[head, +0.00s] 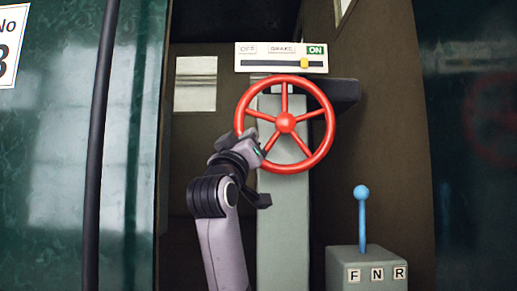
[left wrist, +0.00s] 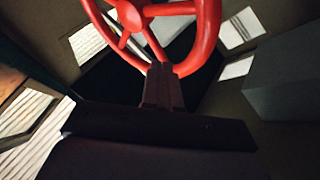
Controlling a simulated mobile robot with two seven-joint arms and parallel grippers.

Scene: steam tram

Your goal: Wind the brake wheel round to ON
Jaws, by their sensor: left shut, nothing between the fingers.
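The red brake wheel (head: 285,122) has several spokes and a round hub, and stands in front of a grey-green column. It also shows in the left wrist view (left wrist: 207,40). Above it is a white gauge (head: 270,65) marked OFF, BRAKE and a green ON. Its yellow marker (head: 304,62) is right of the middle, close below the left edge of the ON label. My left gripper (head: 251,146) is at the wheel's lower-left rim. In the left wrist view its fingers (left wrist: 163,75) are together and empty, overlapping the rim; I cannot tell whether they touch. My right gripper is not seen.
A grey-green box (head: 365,270) marked F, N and R, with a blue-knobbed lever (head: 362,215), stands at the lower right. A dark pole (head: 98,150) and a green panel are on the left. A dark bracket (head: 343,93) juts out behind the wheel.

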